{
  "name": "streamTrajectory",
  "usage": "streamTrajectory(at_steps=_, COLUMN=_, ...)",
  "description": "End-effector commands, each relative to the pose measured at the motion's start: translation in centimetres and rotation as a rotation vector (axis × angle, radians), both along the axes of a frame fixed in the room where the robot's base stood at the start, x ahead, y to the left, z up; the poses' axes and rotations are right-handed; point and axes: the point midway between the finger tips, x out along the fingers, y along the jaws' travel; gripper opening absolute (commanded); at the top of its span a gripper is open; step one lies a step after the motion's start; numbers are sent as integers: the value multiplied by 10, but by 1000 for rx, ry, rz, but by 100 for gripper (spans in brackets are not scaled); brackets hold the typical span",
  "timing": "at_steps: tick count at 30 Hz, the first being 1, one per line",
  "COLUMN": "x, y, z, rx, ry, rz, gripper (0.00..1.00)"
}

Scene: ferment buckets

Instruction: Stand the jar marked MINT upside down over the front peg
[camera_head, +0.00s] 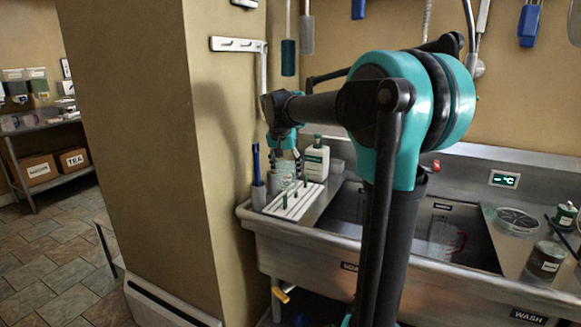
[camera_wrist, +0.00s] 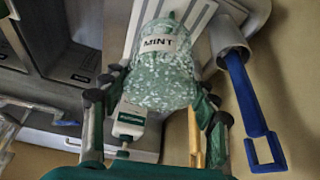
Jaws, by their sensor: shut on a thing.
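The clear jar marked MINT (camera_wrist: 165,65) is between the fingers of my gripper (camera_wrist: 160,95), which is shut on it. Its label faces the wrist camera, and the glass is greenish with pale speckles. In the head view the jar (camera_head: 284,168) hangs below my gripper (camera_head: 285,155), over or close to the white slatted rack (camera_head: 290,208) with green pegs. In the wrist view a green peg tip (camera_wrist: 171,15) shows at the jar's far end. I cannot tell whether it is inside the jar or behind it.
A white bottle (camera_head: 316,160) stands behind the rack. A grey cup (camera_head: 258,196) with a blue-handled tool stands at its left, near the wall corner. The sink basin (camera_head: 400,232) lies to the right. A dark-lidded jar (camera_head: 545,260) stands at far right.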

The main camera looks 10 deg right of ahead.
Motion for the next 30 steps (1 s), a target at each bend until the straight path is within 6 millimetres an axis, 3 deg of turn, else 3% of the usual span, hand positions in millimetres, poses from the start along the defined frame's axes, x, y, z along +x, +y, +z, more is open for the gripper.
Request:
streamTrajectory(at_steps=21, x=0, y=0, z=-65, rx=0, ry=0, rz=0, gripper=25)
streamTrajectory(at_steps=30, x=0, y=0, z=-83, rx=0, ry=0, rz=0, gripper=25)
